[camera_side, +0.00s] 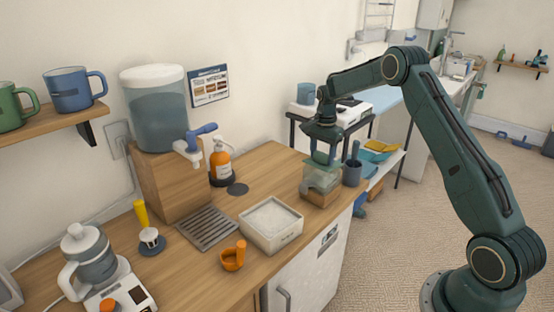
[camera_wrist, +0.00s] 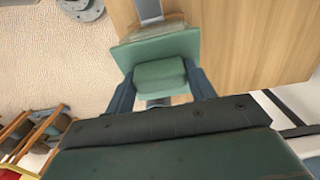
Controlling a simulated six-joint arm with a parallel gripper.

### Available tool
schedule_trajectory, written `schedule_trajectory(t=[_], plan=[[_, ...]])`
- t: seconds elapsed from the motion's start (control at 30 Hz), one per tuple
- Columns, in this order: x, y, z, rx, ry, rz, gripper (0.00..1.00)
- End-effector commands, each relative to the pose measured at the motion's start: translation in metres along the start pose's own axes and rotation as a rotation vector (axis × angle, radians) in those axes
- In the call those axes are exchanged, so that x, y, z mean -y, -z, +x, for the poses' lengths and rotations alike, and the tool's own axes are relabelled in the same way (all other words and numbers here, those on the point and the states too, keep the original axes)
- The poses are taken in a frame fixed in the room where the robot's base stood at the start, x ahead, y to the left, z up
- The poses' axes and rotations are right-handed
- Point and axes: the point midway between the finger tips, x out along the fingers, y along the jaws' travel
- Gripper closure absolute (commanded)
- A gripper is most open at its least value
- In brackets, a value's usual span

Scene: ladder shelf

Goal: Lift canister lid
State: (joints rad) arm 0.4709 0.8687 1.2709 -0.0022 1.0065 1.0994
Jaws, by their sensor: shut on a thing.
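The canister (camera_side: 318,181) is a clear, boxy container with a wooden lower part, near the right edge of the wooden counter. Its green lid (camera_wrist: 150,46) is a flat plate with a block-like knob (camera_wrist: 160,74). My gripper (camera_side: 325,157) is above the canister, pointing down. In the wrist view my gripper (camera_wrist: 162,82) has one finger on each side of the knob and is shut on it. The lid is over the canister top; I cannot tell whether it touches the rim. Most of the canister is hidden under the lid in the wrist view.
A dark cup (camera_side: 352,172) with a handle sticking up stands close right of the canister. A white square tray (camera_side: 271,225) lies to the left. An orange scoop (camera_side: 233,257), a pump bottle (camera_side: 220,162) and a drink dispenser (camera_side: 158,110) stand farther left.

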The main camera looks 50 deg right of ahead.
Motion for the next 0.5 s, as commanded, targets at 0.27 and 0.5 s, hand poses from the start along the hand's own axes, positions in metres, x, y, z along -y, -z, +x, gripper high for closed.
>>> schedule_trajectory(t=[0.27, 0.5], plan=[[0.0004, 0.0062, -0.0071, -0.007, 0.008, 0.006, 0.86], [0.0005, 0.0123, -0.0122, -0.01, 0.01, 0.009, 0.87]])
